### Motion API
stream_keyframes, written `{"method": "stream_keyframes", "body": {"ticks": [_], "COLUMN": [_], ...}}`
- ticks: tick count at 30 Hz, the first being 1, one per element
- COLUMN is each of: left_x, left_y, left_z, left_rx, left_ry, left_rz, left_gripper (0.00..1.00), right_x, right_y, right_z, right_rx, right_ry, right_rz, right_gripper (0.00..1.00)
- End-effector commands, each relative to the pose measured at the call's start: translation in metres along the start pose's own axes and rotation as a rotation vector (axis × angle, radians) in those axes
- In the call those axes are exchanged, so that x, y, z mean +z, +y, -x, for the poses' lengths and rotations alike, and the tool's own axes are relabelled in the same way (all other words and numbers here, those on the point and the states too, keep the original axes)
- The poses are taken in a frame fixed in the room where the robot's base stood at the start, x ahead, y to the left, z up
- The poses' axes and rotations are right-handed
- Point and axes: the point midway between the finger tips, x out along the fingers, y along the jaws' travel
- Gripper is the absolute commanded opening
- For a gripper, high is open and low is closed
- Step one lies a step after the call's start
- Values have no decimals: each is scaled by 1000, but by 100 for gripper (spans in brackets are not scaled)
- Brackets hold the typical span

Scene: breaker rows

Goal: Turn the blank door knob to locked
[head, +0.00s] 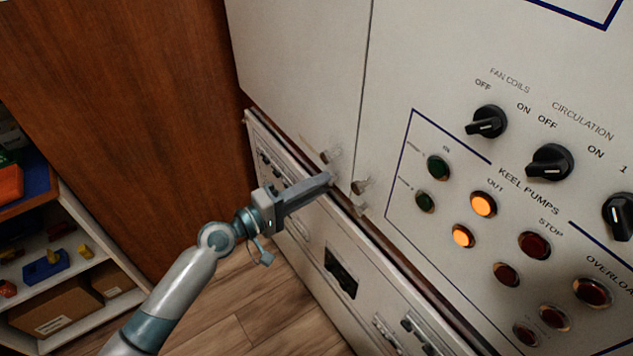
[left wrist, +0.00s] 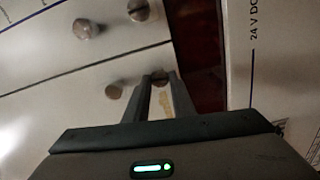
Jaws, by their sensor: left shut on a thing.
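The blank door (head: 305,60) is the plain cream panel on the left of the cabinet in the head view. One round metal knob (head: 330,152) shows near its lower right corner; it also shows in the left wrist view (left wrist: 113,90). My left gripper (head: 326,180) reaches the door's lower edge just below that knob. In the left wrist view, its fingers (left wrist: 158,88) stand on both sides of a second small round knob (left wrist: 160,77) and are shut on it. The fingers hide this knob in the head view, and its marking cannot be read. My right gripper is out of view.
The neighbouring door carries two similar knobs (head: 362,187), close right of my gripper. Black rotary switches (head: 549,163) and lit orange buttons (head: 483,204) are further right. A lower panel (head: 310,235) lies below. A shelf (head: 75,285) with boxes stands at left; wooden floor is clear between.

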Motion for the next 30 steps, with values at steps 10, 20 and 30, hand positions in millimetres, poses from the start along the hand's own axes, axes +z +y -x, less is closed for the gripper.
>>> {"method": "stream_keyframes", "body": {"ticks": [10, 20, 30], "left_x": [-1, -1, -1], "left_y": [0, 0, 0], "left_z": [0, 0, 0], "left_rx": [1, 1, 1], "left_ry": [2, 2, 1], "left_rz": [132, 144, 143], "left_gripper": [0, 0, 42], "right_x": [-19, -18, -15], "right_y": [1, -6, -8], "right_z": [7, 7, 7], "right_rx": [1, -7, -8], "right_ry": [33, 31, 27], "right_rz": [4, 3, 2], "right_gripper": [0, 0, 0]}}
